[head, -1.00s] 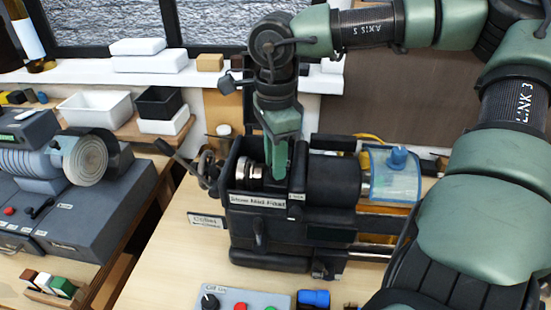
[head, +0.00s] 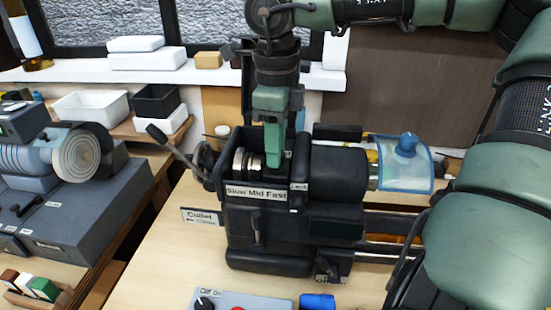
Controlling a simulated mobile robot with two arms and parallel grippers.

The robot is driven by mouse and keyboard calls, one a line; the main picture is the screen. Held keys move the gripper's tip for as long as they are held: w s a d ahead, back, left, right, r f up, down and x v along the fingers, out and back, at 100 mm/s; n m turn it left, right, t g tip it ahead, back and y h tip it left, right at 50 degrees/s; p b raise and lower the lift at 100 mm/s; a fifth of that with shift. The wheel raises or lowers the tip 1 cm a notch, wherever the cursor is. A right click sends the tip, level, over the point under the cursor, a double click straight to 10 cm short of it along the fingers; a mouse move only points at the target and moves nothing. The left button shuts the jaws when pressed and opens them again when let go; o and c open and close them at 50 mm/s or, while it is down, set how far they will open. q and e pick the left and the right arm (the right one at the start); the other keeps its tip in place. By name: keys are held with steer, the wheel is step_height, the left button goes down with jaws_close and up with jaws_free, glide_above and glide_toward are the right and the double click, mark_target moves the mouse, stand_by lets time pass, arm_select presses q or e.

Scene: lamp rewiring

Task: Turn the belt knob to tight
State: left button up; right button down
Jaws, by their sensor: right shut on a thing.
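A dark bench lathe (head: 265,262) stands on the wooden bench. Its open headstock shows shiny stepped pulleys (head: 247,161) above a "Slow Mid Fast" label (head: 257,192). My right gripper (head: 273,160) points down into the headstock, just right of these pulleys. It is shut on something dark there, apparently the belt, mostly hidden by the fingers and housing. A small knob (head: 331,268) with a label too small to read sits low on the lathe front, likely the belt knob. My gripper is well above it and apart from it. My left gripper is not in view.
A lever (head: 170,139) sticks out left of the lathe, above a "Collet" label (head: 202,217). A clear blue-edged guard (head: 402,175) is at right. A control box (head: 240,301) and a blue block (head: 317,301) lie in front. Bare bench shows at left front.

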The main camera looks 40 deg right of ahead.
steer(key=m+b, duration=0.2)
steer(key=m, duration=0.2)
steer(key=shift+d+f+m+b, duration=0.1)
steer(key=shift+f+m+b, duration=0.05)
steer(key=shift+m+b, duration=0.2)
steer(key=m+b, duration=0.2)
steer(key=m, duration=0.2)
steer(key=shift+m, duration=0.25)
steer(key=c, duration=1.4)
jaws_free()
steer(key=shift+c, duration=0.2)
steer(key=shift+r, duration=0.2)
